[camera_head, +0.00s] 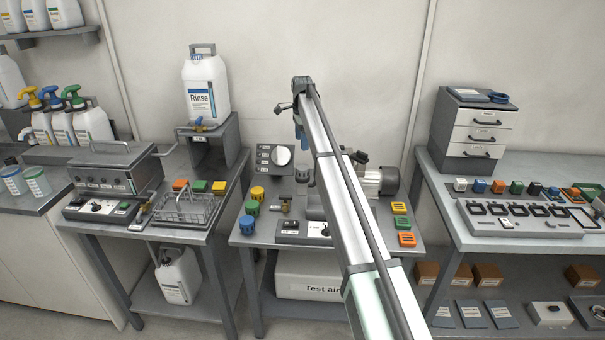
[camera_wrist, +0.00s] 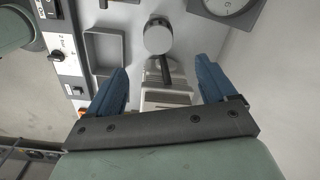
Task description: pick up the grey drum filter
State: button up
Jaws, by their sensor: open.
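A grey round drum, which looks like the grey drum filter (camera_wrist: 158,37), shows in the wrist view just beyond my fingertips, with a dark rod below it. A grey drum (camera_head: 302,175) on the middle bench, right of the dial box, seems to be the same one. My gripper (camera_head: 300,138) hangs above the back of that bench. In the wrist view my gripper (camera_wrist: 160,64) has its two blue fingers spread wide with nothing between them. The drum lies ahead of the gap, apart from both fingers. My arm hides part of the compressor in the head view.
Yellow (camera_head: 257,193), blue (camera_head: 251,207) and green (camera_head: 246,224) drums stand at the bench's left. A dial box (camera_head: 270,160), a switch panel (camera_head: 300,232) and a motor (camera_head: 378,181) surround the area. A ribbed grey body (camera_wrist: 165,98) lies below my fingers. An empty square tray (camera_wrist: 104,34) is left.

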aim_at(303, 167)
notch_tip(303, 167, down, 14)
jog(key=shift+d+r, duration=0.15)
jog(key=shift+r, duration=0.05)
dwell(0.7)
jog(key=shift+c, duration=0.2)
jog(key=c, duration=1)
